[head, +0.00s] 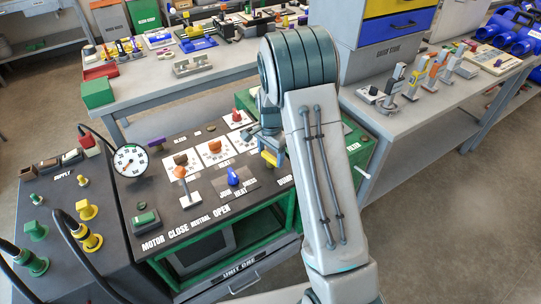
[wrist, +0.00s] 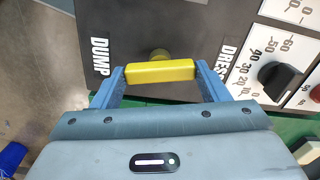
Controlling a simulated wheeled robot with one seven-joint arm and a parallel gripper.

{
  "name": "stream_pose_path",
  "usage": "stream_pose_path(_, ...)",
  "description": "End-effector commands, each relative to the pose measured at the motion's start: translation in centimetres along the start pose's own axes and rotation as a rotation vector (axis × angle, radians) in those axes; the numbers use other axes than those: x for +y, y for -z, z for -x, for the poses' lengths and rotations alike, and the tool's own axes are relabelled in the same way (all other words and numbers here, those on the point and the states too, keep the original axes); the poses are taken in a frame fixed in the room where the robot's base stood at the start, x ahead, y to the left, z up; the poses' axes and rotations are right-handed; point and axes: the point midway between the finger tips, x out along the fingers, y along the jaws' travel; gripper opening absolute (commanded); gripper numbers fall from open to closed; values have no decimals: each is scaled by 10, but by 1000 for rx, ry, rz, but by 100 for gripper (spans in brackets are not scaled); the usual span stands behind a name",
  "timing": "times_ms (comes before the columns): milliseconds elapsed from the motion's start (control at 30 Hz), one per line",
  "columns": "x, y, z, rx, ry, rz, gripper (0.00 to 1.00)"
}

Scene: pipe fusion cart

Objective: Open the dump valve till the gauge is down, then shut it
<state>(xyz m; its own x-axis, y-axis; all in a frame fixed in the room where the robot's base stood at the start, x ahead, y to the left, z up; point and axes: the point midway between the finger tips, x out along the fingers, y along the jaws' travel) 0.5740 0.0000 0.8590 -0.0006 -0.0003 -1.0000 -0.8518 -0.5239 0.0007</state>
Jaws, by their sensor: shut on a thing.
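The yellow dump valve handle (wrist: 160,72) is a short bar on a round stem, beside the DUMP lettering on the dark panel. It lies crosswise between the two blue fingers of my gripper (wrist: 159,74), which is shut on its ends. In the head view the yellow handle (head: 270,158) shows partly below my gripper (head: 271,146), with my arm close on its right. The round white gauge (head: 130,161) stands at the panel's left rear. Its dark needle is too small to read surely.
A blue knob (head: 235,177) and an orange-topped lever (head: 182,174) stand on the panel left of my gripper. A black dial (wrist: 280,81) is right of the handle in the wrist view. A grey bench (head: 150,91) with parts stands behind.

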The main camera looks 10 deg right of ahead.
Motion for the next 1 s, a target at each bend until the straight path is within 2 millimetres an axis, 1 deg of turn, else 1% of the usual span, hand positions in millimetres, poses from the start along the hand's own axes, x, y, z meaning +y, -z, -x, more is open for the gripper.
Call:
stream_pose_path(67,0,0,-2,0,2,71,45)
stream_pose_path(1000,0,0,0,1,2,960,45)
